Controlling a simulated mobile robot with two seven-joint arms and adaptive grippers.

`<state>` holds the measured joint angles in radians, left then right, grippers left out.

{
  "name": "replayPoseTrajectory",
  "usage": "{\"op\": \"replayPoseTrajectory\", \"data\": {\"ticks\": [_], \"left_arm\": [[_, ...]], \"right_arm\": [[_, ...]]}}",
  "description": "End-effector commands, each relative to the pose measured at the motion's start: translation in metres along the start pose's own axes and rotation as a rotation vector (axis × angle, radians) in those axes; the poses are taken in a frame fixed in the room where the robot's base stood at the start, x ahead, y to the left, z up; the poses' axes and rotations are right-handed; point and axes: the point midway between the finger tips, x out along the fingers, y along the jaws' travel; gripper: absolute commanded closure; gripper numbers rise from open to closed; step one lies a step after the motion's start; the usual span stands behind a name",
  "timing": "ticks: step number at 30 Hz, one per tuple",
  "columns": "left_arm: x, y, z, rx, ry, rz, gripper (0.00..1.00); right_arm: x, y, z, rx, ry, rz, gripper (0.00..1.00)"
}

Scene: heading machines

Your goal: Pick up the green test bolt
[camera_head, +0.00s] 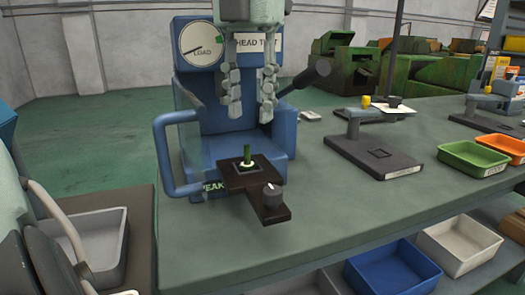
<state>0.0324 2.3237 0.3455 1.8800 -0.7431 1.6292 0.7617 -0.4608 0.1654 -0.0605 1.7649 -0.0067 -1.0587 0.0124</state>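The green test bolt (247,153) stands upright in a square-outlined recess of a dark fixture (268,194) in front of the blue head tester (262,150). A bright green ring shows around its lower end. My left gripper (251,112) hangs in from the top edge with its pale, segmented fingers pointing down. The fingers are apart, with nothing between them. Their tips appear above the bolt in the picture, with a gap; how far in front or behind cannot be told. My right gripper is not in view.
The tester has a lever with a black knob (322,67) on the right and a clear guard with a blue handle (160,155) on the left. A dark knob (272,194) rises from the fixture. Green (472,158) and orange (505,147) trays lie right.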

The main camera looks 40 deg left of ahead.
Motion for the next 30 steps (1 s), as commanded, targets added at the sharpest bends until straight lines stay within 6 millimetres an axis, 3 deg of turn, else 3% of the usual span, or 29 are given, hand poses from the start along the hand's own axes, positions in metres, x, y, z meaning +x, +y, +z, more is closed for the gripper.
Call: {"op": "replayPoseTrajectory", "data": {"ticks": [11,18,27,30], "left_arm": [[0.037,0.003,0.000,0.002,0.002,-0.003,0.66],[0.071,0.008,0.001,0.002,0.000,-0.002,0.66],[0.078,0.008,0.001,0.001,-0.002,-0.002,0.66],[0.078,0.008,0.001,0.001,-0.002,-0.002,0.76]], "right_arm": [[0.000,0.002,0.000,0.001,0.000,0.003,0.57],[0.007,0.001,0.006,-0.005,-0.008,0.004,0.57],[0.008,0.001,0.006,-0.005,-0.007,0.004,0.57],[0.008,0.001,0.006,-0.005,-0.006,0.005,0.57]]}}
